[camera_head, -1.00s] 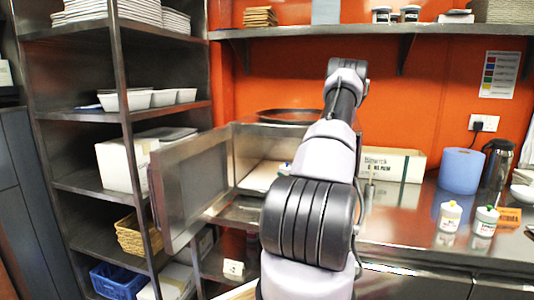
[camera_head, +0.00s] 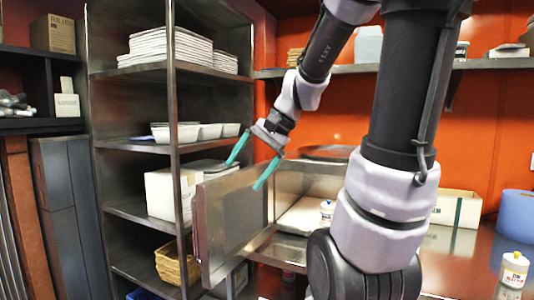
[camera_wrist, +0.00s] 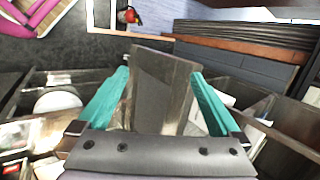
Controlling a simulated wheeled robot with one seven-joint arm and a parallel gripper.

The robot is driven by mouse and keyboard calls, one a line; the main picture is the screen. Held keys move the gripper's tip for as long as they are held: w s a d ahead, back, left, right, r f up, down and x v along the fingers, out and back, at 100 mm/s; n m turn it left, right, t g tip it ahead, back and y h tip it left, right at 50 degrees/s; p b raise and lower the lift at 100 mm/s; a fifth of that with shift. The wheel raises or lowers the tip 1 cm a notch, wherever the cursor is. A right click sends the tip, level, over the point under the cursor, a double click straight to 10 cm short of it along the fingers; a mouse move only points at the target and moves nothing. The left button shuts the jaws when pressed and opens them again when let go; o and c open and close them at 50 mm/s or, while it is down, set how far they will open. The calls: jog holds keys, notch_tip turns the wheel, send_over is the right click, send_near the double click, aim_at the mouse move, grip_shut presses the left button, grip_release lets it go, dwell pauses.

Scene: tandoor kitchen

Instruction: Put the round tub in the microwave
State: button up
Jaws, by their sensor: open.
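The microwave (camera_head: 305,178) stands on the counter with its door (camera_head: 228,225) swung wide open to the left. A small white tub with a bluish label (camera_head: 327,210) shows inside it, partly hidden by my arm; it looks like the round tub. My gripper (camera_head: 252,163) is open and empty, with teal fingers pointing down near the door's upper edge. In the wrist view the door panel (camera_wrist: 163,88) shows between the two spread fingers (camera_wrist: 160,78). I cannot tell whether they touch it.
A dark pan (camera_head: 328,152) lies on top of the microwave. A steel shelf rack (camera_head: 180,145) with plates, bowls and a white box (camera_head: 160,195) stands close behind the door. On the counter at right are a blue roll (camera_head: 517,215) and a white bottle (camera_head: 513,270).

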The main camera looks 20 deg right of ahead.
jog(key=s+d+r+n+t+h, duration=0.2)
jog(key=s+r+n+t+h, duration=0.1)
jog(key=s, duration=0.3)
jog(key=shift+s+d+r+n+h, duration=0.15)
jog(key=shift+s+r+n+h, duration=0.25)
jog(key=shift+r+n, duration=0.45)
dwell(0.5)
